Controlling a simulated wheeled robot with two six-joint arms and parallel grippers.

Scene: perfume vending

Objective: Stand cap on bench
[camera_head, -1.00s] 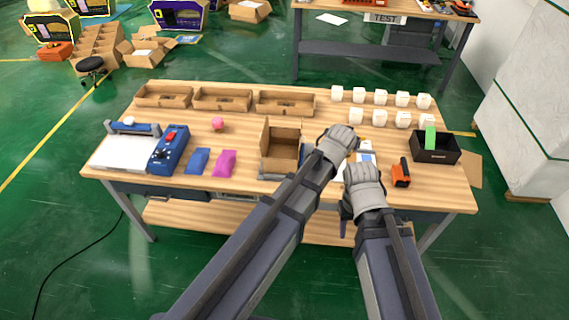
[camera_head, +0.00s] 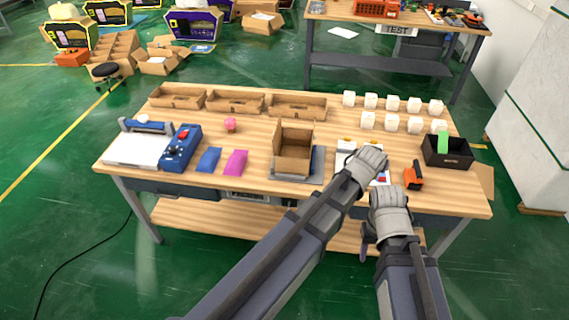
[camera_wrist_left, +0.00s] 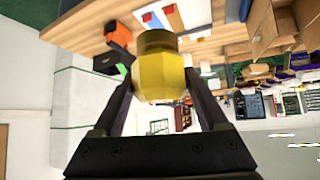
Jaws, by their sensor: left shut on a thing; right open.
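In the left wrist view, my left gripper (camera_wrist_left: 158,88) is shut on the cap (camera_wrist_left: 160,75), a yellow faceted piece with a darker gold round end. The round end points toward the bench top. In the head view, my left gripper (camera_head: 374,160) is over the right front part of the wooden bench (camera_head: 230,185), and its hand hides the cap. My right gripper (camera_head: 388,194) is open near the bench's front edge, to the right of and nearer than the left one. Its fingertips are mostly hidden by its own wrist.
An orange tool (camera_head: 413,177) and a black bin (camera_head: 447,151) with a green block stand to the right. An open carton (camera_head: 293,150) stands left of my arms. Several white blocks (camera_head: 392,103) line the back right.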

